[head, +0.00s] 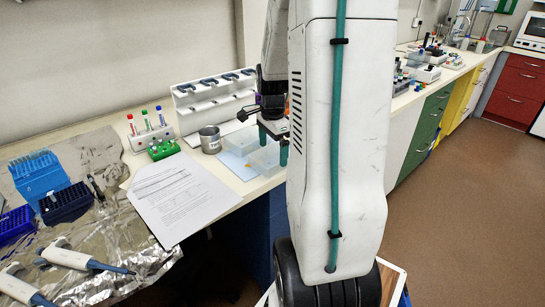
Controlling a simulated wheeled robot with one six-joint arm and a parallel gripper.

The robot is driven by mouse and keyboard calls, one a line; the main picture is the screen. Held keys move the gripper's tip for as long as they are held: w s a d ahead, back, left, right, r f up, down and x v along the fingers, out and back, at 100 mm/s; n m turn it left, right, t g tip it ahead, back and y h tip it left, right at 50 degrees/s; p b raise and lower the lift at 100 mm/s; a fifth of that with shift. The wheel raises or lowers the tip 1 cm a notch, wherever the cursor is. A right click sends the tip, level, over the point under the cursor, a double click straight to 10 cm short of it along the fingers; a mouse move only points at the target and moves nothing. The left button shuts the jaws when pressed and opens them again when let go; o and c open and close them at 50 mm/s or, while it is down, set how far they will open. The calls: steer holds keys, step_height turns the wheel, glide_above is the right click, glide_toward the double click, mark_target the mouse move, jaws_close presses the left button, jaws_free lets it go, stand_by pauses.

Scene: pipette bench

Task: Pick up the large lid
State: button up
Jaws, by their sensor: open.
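My gripper (273,146) points down over the bench, its two teal fingers apart, close to two clear plastic box-like pieces. One clear piece (241,142) lies left of the fingers on a light blue sheet. The other clear piece (263,161) is nearer, just below and left of the nearer finger. I cannot tell which of these is the large lid, or whether the fingers touch either one. My own arm hides the area to the right of the gripper.
A metal cup (210,139) stands just left of the clear pieces. A white pipette rack (212,97) is behind, and a tube rack (150,134) and green rack (163,150) are further left. Printed paper (180,197) lies in front. Pipettes (75,258) lie on crumpled foil.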

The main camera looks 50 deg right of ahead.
mark_target(274, 152)
steer(key=c, duration=0.6)
steer(key=shift+c, duration=0.2)
steer(key=shift+r, duration=0.1)
steer(key=shift+r, duration=0.5)
steer(key=shift+s+a+r, duration=0.15)
steer(key=shift+s+r, duration=0.1)
steer(key=shift+r, duration=0.4)
steer(key=shift+s+a+r, duration=0.15)
steer(key=shift+s+r, duration=0.05)
steer(key=shift+r, duration=0.4)
steer(key=s+a, duration=0.3)
steer(key=s, duration=0.1)
steer(key=s+a+r, duration=0.1)
steer(key=s+a, duration=0.2)
steer(key=s, duration=0.1)
steer(key=s+a, duration=0.3)
steer(key=shift+s+a+r, duration=0.1)
steer(key=shift+s+r, duration=0.05)
steer(key=shift+s, duration=0.25)
